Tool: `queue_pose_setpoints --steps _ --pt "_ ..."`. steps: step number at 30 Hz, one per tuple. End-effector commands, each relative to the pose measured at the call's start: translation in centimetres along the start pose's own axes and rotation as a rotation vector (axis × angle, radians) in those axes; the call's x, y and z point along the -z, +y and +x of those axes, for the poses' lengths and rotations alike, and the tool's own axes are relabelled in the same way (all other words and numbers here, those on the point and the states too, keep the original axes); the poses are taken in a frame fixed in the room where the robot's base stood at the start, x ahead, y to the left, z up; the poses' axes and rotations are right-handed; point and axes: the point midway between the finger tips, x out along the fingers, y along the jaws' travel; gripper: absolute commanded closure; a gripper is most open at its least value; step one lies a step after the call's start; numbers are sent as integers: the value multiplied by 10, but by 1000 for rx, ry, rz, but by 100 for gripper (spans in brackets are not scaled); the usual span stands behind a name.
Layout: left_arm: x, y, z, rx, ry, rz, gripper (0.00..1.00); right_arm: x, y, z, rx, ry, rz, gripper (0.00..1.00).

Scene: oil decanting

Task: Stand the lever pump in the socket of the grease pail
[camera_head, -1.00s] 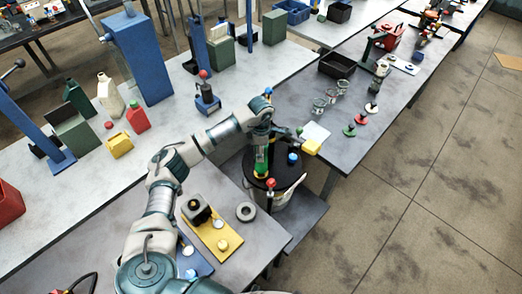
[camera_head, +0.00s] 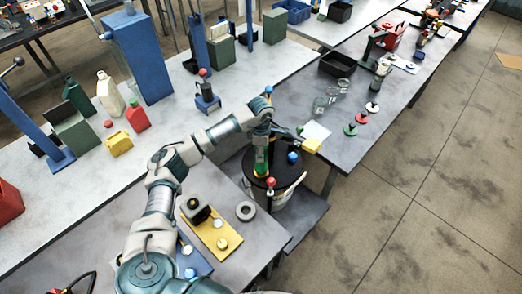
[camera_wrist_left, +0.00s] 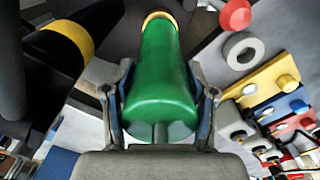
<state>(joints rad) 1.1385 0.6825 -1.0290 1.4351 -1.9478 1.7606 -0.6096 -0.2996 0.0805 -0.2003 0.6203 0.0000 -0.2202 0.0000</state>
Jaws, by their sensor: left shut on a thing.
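The grease pail (camera_head: 283,201) is whitish with a dark round lid (camera_head: 281,181) and stands on a low grey shelf between the benches. My left gripper (camera_wrist_left: 160,105) is shut on the green body of the lever pump (camera_wrist_left: 160,75), its two fingers on either side of it. A yellow ring (camera_wrist_left: 160,17) circles the pump's far end. In the head view the pump (camera_head: 261,160) is upright over the lid, mostly covered by my wrist. The socket is hidden, and I cannot tell whether the pump's lower end touches it. My right gripper is not in view.
Red-topped (camera_head: 271,183) and blue-topped (camera_head: 292,157) parts stand close around the lid. A grey ring (camera_head: 246,211) and a yellow plate (camera_head: 210,230) lie on the near bench. Open floor lies right.

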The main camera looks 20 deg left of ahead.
Motion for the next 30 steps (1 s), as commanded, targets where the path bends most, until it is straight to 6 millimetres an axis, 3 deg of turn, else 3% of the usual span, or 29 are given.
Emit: queue_pose_setpoints --steps 27,28,30 --pt "0 0 18 -1 0 0 100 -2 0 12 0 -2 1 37" --pt "0 0 17 -1 0 0 37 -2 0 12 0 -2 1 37" --pt "0 0 16 -1 0 0 19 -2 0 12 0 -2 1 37"
